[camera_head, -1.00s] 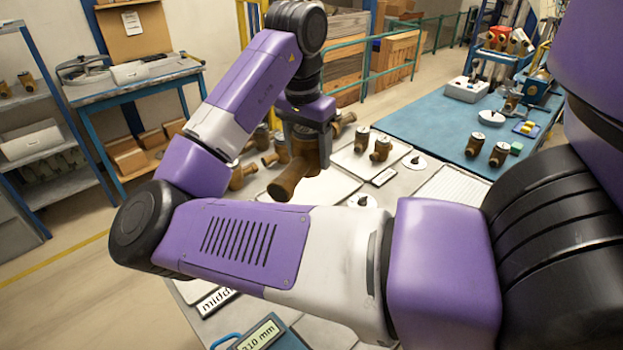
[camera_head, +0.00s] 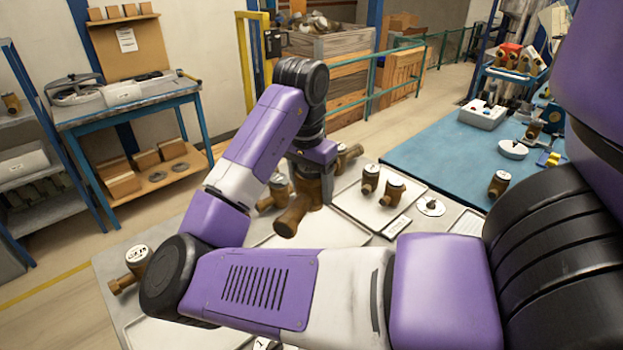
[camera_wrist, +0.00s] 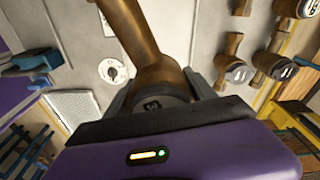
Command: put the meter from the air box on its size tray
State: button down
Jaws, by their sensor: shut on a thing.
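My gripper (camera_head: 309,178) is shut on a brown brass meter (camera_head: 296,213), seen in the head view above the grey table. In the wrist view the held meter (camera_wrist: 158,75) sits between the two fingers, its dark face toward the camera and its pipe pointing away. Another pale tray (camera_head: 325,230) lies partly hidden behind my arm. I cannot read the size labels, and the air box cannot be made out.
More brass meters (camera_head: 277,190) stand close behind and beside the held one. A lone meter (camera_head: 139,260) stands at the table's left. A round white dial base (camera_head: 431,207) lies right of the trays. A blue bench (camera_head: 440,150) is beyond.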

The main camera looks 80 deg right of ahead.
notch_tip(320, 180, down, 14)
jog(key=shift+r, duration=0.15)
dwell(0.6)
jog(key=shift+c, duration=1.5)
grip_release()
jog(key=shift+f, duration=0.25)
jog(key=r, duration=0.4)
jog(key=a+r, duration=0.1)
jog(key=r, duration=0.7)
jog(key=shift+w+a+r, duration=0.15)
jog(key=shift+w+a, duration=0.1)
